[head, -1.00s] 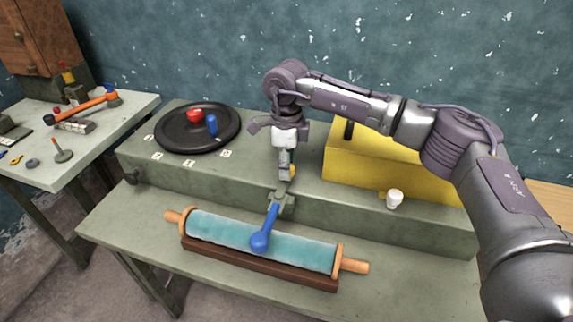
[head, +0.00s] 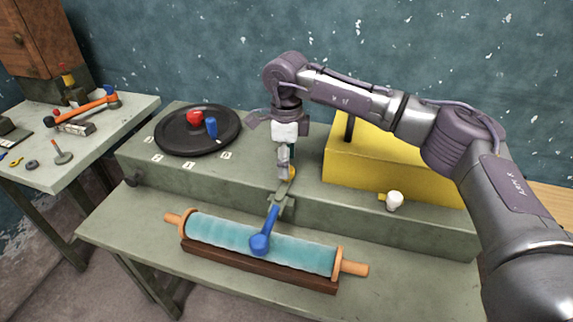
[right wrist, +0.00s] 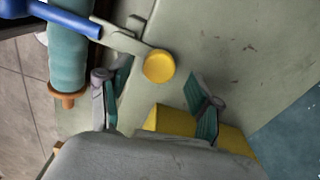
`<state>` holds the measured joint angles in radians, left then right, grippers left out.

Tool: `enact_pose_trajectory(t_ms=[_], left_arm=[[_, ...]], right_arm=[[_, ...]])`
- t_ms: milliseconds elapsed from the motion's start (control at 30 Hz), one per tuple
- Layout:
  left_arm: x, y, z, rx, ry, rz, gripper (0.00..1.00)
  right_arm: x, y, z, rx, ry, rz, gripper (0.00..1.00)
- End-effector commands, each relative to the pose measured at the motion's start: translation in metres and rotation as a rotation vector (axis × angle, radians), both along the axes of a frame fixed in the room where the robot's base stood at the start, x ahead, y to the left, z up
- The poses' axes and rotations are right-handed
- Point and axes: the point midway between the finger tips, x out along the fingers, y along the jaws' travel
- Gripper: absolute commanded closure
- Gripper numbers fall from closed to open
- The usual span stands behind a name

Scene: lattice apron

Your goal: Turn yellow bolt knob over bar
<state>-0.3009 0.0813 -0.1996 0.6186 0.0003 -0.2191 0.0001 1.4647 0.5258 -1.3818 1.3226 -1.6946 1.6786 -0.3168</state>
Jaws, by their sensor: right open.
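The yellow bolt knob (head: 292,173) sits at the upper end of a grey metal bar (head: 282,201) on the raised ledge. A blue ball-ended lever (head: 266,231) runs from the bar's lower end. My right gripper (head: 284,173) is open, pointing down, just beside the knob and partly hiding it. In the right wrist view, the round knob (right wrist: 159,66) lies between and slightly beyond the open fingertips (right wrist: 155,82), with a gap on each side. The bar (right wrist: 117,37) and the blue lever (right wrist: 65,18) run off to the upper left there. My left gripper is not in view.
A teal roller (head: 305,253) with orange ends lies in front of the ledge, under the lever. A yellow box (head: 400,165) stands right of my gripper, with a white knob (head: 394,200) in front. A black round plate (head: 172,139) is at the left. The ledge between is clear.

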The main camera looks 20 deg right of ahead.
Motion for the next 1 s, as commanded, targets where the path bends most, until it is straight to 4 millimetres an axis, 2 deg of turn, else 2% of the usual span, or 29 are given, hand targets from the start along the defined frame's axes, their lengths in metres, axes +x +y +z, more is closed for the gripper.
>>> enact_pose_trajectory(t_ms=[300, 500, 667, 1000], left_arm=[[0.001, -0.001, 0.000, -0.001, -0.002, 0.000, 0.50], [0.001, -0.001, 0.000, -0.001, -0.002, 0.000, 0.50], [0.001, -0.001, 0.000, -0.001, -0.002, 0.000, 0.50], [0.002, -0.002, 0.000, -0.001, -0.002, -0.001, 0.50]], right_arm=[[0.001, 0.000, 0.069, 0.001, -0.004, 0.000, 0.36], [0.000, 0.000, 0.095, 0.001, -0.002, 0.001, 0.36], [0.000, 0.000, 0.101, 0.001, 0.000, 0.000, 0.36], [0.000, 0.000, 0.102, 0.001, 0.000, 0.001, 0.36]])
